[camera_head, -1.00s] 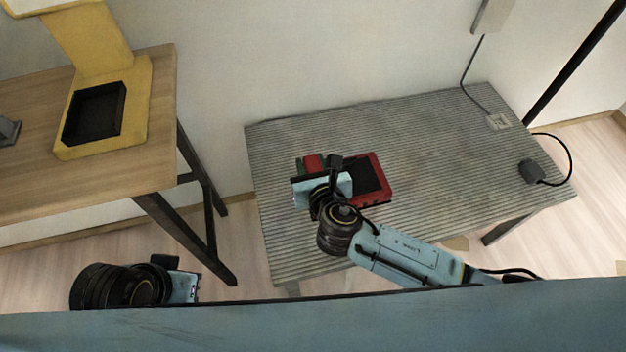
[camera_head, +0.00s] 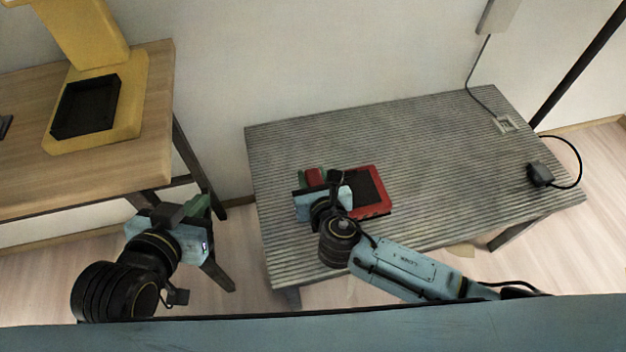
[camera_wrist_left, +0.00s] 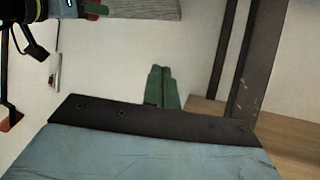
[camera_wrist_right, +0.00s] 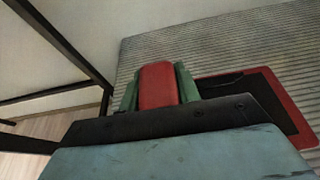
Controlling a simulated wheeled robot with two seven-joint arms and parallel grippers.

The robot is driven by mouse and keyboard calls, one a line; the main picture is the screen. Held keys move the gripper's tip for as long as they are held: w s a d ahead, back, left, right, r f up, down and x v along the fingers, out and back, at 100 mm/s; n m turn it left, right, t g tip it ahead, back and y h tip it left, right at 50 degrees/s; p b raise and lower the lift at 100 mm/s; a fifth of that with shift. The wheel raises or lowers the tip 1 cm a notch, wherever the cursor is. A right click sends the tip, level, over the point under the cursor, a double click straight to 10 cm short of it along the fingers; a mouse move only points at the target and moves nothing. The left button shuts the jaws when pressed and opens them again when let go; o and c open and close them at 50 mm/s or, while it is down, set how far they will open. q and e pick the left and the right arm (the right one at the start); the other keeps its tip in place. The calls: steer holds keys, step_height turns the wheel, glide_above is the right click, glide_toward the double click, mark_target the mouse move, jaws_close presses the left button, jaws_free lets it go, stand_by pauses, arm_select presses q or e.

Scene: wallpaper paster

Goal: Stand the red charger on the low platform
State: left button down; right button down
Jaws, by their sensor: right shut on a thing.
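The red charger (camera_head: 315,176) is a rounded red block. In the right wrist view the charger (camera_wrist_right: 158,86) sits upright between the green fingers of my right gripper (camera_wrist_right: 158,90), which is shut on it. That gripper is over the left part of the grey ribbed table (camera_head: 440,140); I cannot tell if the charger touches the surface. Beside it lies a flat red-framed piece with a black inset (camera_head: 368,187); I cannot tell if this is the low platform. My left gripper (camera_head: 197,207) is empty, its green fingers together in the left wrist view (camera_wrist_left: 163,88).
A wooden table (camera_head: 150,100) at left carries a yellow stand (camera_head: 137,110) with a black recessed tray.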

arm_select(q)
steer(key=shift+w+d+r+t, duration=0.25)
steer(key=shift+w+r+t, duration=0.2)
steer(key=shift+r, duration=0.2)
arm_select(e)
steer(key=shift+f, duration=0.1)
steer(key=shift+f, duration=0.1)
steer(key=c, duration=1)
jaws_free()
steer(key=shift+f, duration=0.1)
arm_select(q)
steer(key=shift+r, duration=0.1)
